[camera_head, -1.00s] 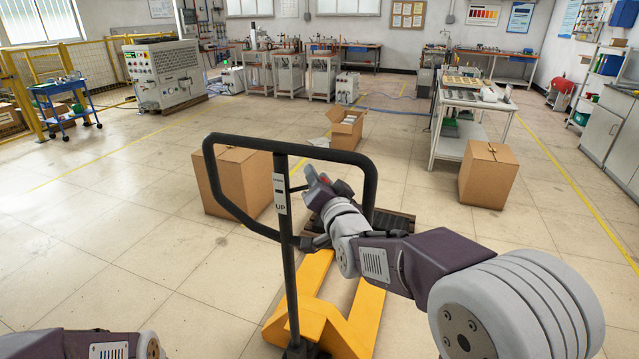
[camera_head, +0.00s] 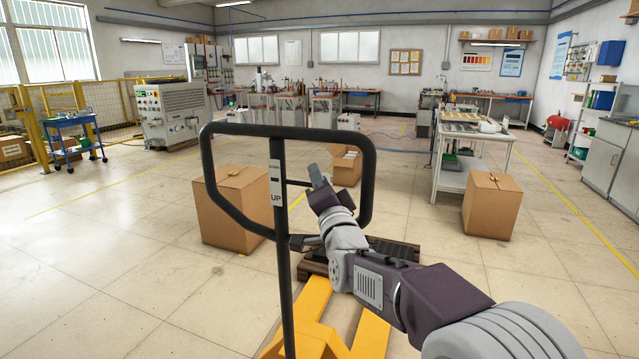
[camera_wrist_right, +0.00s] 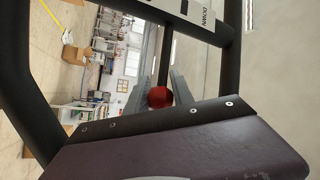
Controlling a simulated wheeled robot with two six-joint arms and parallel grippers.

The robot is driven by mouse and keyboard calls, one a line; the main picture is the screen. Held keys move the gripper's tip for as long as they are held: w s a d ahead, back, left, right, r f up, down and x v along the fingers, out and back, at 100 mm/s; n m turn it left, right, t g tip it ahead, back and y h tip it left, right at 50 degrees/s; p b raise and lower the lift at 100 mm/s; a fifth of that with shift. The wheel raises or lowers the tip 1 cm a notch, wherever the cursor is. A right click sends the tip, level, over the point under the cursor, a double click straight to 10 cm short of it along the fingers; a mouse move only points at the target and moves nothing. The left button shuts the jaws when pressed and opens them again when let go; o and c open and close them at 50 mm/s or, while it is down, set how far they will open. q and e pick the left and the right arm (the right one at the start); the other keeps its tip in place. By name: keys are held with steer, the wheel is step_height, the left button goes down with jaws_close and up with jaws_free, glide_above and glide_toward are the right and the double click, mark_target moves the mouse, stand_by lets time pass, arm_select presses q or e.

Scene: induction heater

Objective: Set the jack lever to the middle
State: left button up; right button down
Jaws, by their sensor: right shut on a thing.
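The pallet jack's black loop handle (camera_head: 208,190) stands upright on its post, with a label plate (camera_head: 275,180) reading "UP". The jack lever (camera_head: 298,183) is a thin dark rod sticking out to the right from the post, inside the loop. My right gripper (camera_head: 318,182) is at its outer end, shut on it. In the right wrist view, the lever's red knob (camera_wrist_right: 160,97) sits between the two grey fingers, its rod running to the post. The label there shows "DOWN" (camera_wrist_right: 209,15). The lever's exact setting is hard to tell. My left gripper is out of view.
The yellow jack forks (camera_head: 372,332) extend under a dark pallet (camera_head: 385,255). Cardboard boxes stand at left (camera_head: 233,208), behind the handle (camera_head: 346,165) and at right (camera_head: 491,205). A white worktable (camera_head: 462,178) is at the right. Floor at left is open.

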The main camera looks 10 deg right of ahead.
steer(key=c, duration=1.1)
jaws_free()
steer(key=shift+s, duration=0.1)
steer(key=v, duration=0.9)
